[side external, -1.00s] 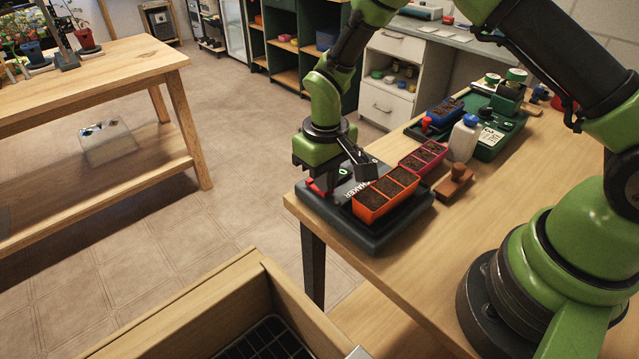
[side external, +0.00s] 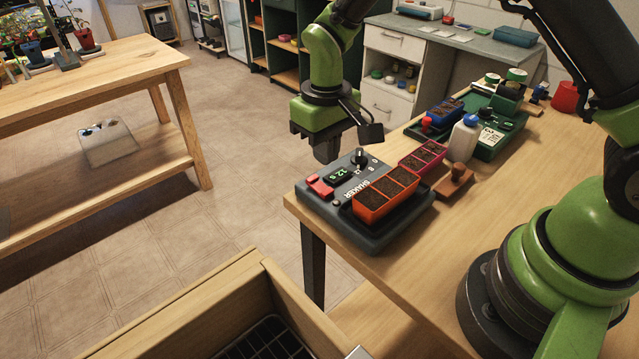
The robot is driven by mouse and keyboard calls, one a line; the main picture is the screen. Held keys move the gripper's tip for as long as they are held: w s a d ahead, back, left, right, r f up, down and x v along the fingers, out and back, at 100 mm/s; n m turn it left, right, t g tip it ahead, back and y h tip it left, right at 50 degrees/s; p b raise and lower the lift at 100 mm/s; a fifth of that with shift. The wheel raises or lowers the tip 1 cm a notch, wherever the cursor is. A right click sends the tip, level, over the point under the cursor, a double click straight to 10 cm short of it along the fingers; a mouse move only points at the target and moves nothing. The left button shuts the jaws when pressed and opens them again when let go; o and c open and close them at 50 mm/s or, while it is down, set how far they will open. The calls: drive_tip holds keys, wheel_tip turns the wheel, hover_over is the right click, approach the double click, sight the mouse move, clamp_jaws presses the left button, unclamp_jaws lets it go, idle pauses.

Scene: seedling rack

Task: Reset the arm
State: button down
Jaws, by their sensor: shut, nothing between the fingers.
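My gripper (side external: 326,150) hangs in the air above the far left side of the shaker, fingers pointing down. It is shut and holds nothing. The dark grey shaker (side external: 375,240) sits at the table's near left corner. Its panel has a red switch (side external: 320,187), a lit green display (side external: 338,174) that seems to read 12 s, and a black knob (side external: 359,158). An orange seedling tray (side external: 372,211) with several soil-filled cells sits on the shaker's platform.
Behind the shaker on the wooden table (side external: 440,262) are a magenta tray (side external: 423,156), a wooden-handled block (side external: 455,183), a white bottle (side external: 463,138), a blue tray (side external: 444,114), a green case (side external: 490,148) and a red pot (side external: 565,98). A wooden drawer (side external: 195,309) stands open in front.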

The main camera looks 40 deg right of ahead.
drive_tip(key=shift+r, duration=0.5)
drive_tip(key=s+d+r+m+t+y, duration=0.15)
drive_tip(key=s+r+t, duration=0.45)
drive_tip(key=r, duration=1)
drive_tip(key=s+d+r+m+t, duration=0.1)
drive_tip(key=s+r+m, duration=0.1)
drive_tip(key=s, duration=1.2)
drive_tip(key=shift+d+r, duration=0.2)
drive_tip(key=shift+r, duration=0.5)
